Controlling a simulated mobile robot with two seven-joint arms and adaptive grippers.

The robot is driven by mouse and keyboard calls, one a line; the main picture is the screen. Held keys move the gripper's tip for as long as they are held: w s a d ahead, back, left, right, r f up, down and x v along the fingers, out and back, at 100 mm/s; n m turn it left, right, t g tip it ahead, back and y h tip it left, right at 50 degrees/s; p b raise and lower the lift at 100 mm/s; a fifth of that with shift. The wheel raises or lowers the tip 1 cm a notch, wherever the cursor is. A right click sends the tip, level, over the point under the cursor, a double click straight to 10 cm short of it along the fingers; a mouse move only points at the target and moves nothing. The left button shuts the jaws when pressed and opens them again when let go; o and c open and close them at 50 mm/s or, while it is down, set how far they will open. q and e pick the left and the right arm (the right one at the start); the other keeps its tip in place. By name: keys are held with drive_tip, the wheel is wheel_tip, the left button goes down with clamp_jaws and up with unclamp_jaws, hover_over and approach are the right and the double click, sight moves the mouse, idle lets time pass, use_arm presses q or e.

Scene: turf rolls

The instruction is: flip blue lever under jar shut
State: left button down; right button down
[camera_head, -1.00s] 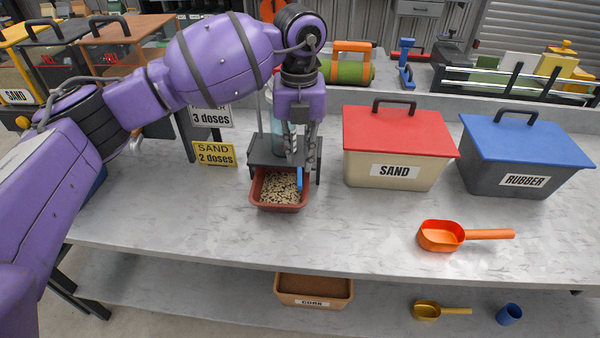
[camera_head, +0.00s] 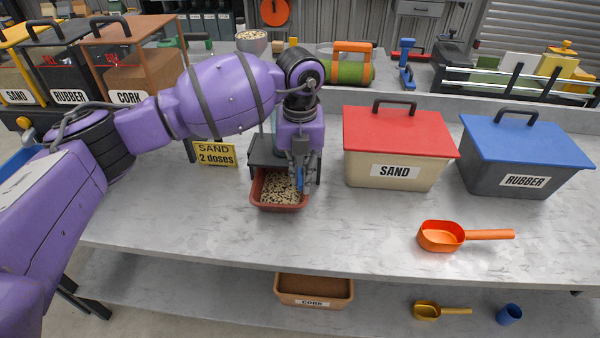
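The blue lever (camera_head: 299,183) is small and hangs down at the front right of a dark stand (camera_head: 263,155), over a red-brown tray (camera_head: 279,208) of speckled granules. The jar on the stand is mostly hidden behind my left arm; only a pale strip of it shows. My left gripper (camera_head: 304,172) points down at the stand's right side, with its fingers right at the lever. The fingers overlap the lever in view, and I cannot tell whether they touch it or are closed on it. My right gripper is out of view.
A red-lidded SAND bin (camera_head: 396,150) and a blue-lidded RUBBER bin (camera_head: 525,155) stand to the right. An orange scoop (camera_head: 441,236) lies in front of them. A yellow SAND sign (camera_head: 216,155) stands left of the stand. The front middle of the table is clear.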

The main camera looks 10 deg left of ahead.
use_arm(q)
drive_tip(key=shift+a+m, duration=0.3)
drive_tip(key=shift+m, duration=0.5)
drive_tip(key=c, duration=2.1)
unclamp_jaws()
drive_tip(key=shift+r, duration=0.15)
wheel_tip(320, 180, up, 12)
drive_tip(key=shift+f, duration=0.1)
